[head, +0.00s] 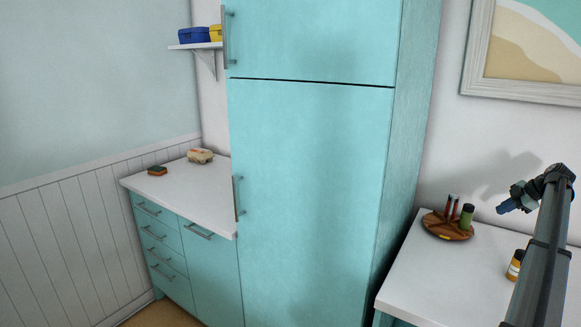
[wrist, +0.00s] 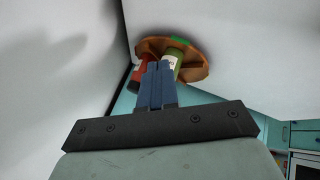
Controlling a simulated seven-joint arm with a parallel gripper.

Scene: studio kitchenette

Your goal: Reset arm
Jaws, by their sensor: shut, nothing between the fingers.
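My gripper (head: 503,208) is at the right of the head view, at the end of my raised arm. It is above the right counter and to the right of the wooden tray of bottles. Its blue fingers (wrist: 157,85) are together in the wrist view, with nothing between them. The fingers cover part of the bottles behind them in that view. The gripper looks apart from the tray and the counter.
A round wooden tray (head: 434,228) on the right counter (head: 424,271) holds a green bottle (head: 466,216) and red bottles (head: 451,208). A yellow-labelled jar (head: 515,265) stands near my arm. A turquoise fridge (head: 305,190) stands left of this counter. A framed picture (head: 525,92) hangs above.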

